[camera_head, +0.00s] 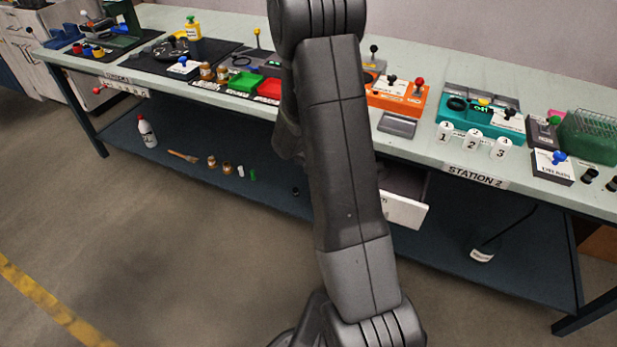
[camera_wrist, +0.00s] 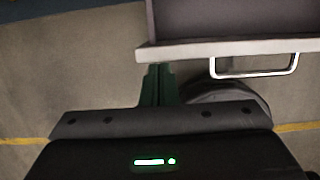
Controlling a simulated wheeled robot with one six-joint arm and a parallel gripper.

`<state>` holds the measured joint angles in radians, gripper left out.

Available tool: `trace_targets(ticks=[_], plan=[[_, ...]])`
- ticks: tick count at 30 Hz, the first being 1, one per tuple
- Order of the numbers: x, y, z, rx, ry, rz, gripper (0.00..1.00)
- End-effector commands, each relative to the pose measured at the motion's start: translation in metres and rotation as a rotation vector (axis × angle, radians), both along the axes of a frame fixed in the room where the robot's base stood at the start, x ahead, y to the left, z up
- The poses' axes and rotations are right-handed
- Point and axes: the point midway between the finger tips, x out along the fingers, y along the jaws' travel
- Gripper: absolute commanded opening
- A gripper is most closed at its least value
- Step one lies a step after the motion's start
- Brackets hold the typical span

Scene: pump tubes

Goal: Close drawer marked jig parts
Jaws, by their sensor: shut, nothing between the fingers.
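A drawer (camera_head: 404,210) with a white front hangs open under the table, just right of my arm in the head view. My arm hides its left part, and its label cannot be read. In the wrist view the drawer's pale front edge (camera_wrist: 220,49) runs across the upper right, with a metal bar handle (camera_wrist: 254,72) sticking out toward me and the dark inside beyond. My gripper (camera_wrist: 159,70) is shut and empty, its green fingers pointing at the left part of the drawer front, left of the handle. I cannot tell if they touch it. In the head view the gripper is hidden.
The pale green tabletop (camera_head: 430,155) above carries an orange unit (camera_head: 395,96), a teal unit (camera_head: 478,117) and numbered white cylinders (camera_head: 472,139). A dark lower shelf (camera_head: 330,205) holds a white bottle (camera_head: 147,132) and small items. The floor in front is clear.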

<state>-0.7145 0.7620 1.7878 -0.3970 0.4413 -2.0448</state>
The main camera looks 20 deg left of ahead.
Motion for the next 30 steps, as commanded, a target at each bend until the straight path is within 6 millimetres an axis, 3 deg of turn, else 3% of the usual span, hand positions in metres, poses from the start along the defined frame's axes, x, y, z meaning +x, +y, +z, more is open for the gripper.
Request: trace_targets(ticks=[1,6,12,30], plan=[[0.012,-0.001,0.007,-0.001,0.001,-0.003,0.0],[0.044,-0.002,0.006,-0.001,0.001,-0.001,0.0],[0.067,-0.003,0.003,0.0,0.0,-0.001,0.0],[0.076,-0.002,0.0,0.0,0.0,0.001,0.0]])
